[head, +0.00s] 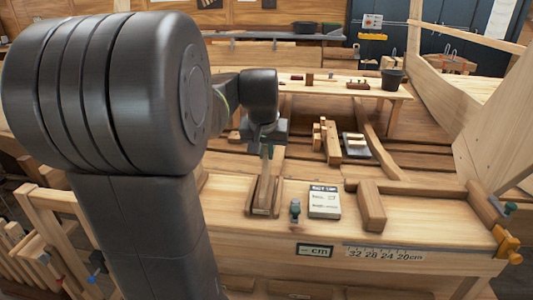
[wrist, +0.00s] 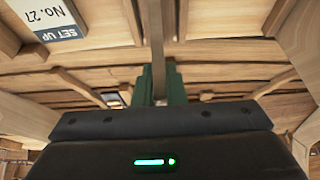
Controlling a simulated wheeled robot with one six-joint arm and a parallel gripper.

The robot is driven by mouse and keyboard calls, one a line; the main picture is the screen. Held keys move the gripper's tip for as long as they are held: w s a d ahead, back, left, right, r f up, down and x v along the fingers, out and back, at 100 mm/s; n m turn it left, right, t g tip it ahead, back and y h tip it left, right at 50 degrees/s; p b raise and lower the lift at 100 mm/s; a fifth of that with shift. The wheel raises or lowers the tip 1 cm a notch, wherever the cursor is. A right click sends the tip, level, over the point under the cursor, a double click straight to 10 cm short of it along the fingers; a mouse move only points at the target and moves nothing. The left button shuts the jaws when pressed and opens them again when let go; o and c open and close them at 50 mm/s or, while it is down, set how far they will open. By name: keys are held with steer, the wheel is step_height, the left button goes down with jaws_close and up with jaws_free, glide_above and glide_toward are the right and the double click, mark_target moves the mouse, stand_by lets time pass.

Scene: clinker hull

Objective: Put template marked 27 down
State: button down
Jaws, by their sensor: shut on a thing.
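My gripper (head: 267,148) hangs over the workbench, left of the card. In the wrist view its green fingers (wrist: 158,88) are shut on a thin wooden strip, the template (wrist: 156,40). In the head view the template (head: 266,172) points down from the jaws toward a narrow wooden holder (head: 250,208) on the bench. No number is readable on the template. I cannot tell whether its lower end touches the holder. A white card headed "SET UP" (head: 324,201) lies right of the holder; in the wrist view this card (wrist: 48,16) reads "No. 27".
A small green-topped clamp (head: 295,210) stands between holder and card. A wooden block (head: 372,207) lies right of the card. A centimetre scale (head: 385,255) runs along the bench front. Hull planks and a far table (head: 345,86) with a dark bucket (head: 392,79) lie behind.

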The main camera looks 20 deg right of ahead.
steer(key=shift+f, duration=0.2)
steer(key=shift+f, duration=0.2)
steer(key=c, duration=1.5)
jaws_free()
steer(key=shift+r, duration=0.15)
steer(key=v, duration=1.2)
steer(key=shift+a, duration=0.1)
